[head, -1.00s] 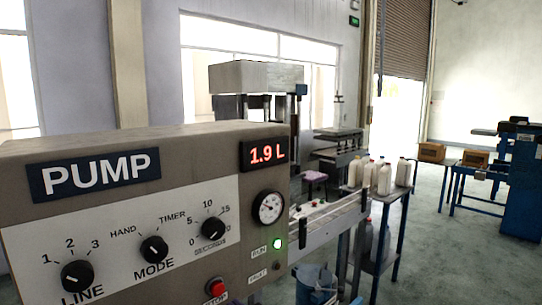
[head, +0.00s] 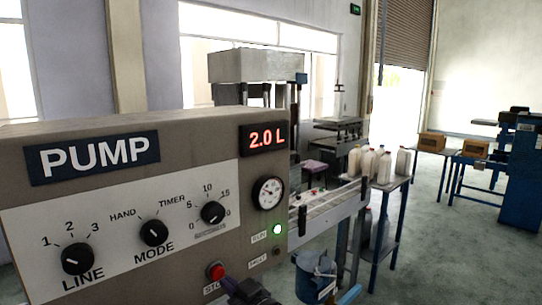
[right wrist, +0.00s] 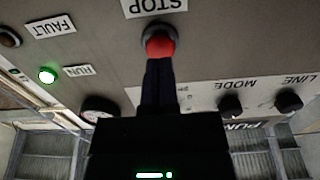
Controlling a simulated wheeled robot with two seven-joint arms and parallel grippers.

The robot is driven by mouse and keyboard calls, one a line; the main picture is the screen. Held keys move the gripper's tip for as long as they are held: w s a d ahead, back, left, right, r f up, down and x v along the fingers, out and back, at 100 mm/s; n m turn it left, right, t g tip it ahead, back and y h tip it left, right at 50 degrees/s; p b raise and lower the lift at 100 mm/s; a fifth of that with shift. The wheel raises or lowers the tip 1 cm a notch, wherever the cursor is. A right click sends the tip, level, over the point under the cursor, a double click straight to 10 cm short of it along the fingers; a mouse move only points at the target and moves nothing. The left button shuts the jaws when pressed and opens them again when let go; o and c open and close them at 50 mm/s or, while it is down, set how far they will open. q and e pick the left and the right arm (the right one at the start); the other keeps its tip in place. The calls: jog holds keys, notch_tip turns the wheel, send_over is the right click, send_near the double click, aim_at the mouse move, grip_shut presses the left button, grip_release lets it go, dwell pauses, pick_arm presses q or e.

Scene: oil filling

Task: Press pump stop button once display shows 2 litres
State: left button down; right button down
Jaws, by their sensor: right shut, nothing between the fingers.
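The grey pump panel (head: 200,165) fills the left of the head view. Its red display (head: 266,138) reads 2.0 L. The red stop button (head: 215,271) sits low on the panel above a partly hidden label. In the right wrist view, which is upside down, the red button (right wrist: 160,46) is beside the STOP label (right wrist: 154,6). My right gripper (head: 232,284) is shut and empty, its fingertips (right wrist: 160,64) at the button; I cannot tell whether they touch or press it. My left gripper is not in view.
The green run lamp (head: 277,229) is lit above a dark fault lamp (head: 278,252). Knobs such as the mode knob (head: 153,233) and a gauge (head: 268,193) stick out from the panel. A blue bucket (head: 315,280) and a conveyor (head: 328,207) stand to the right.

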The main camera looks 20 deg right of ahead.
jog(key=shift+b+x, duration=0.4)
jog(key=shift+x, duration=0.65)
jog(key=p+v, duration=0.5)
jog(key=v, duration=0.4)
jog(key=shift+p, duration=0.35)
jog(key=shift+s, duration=0.1)
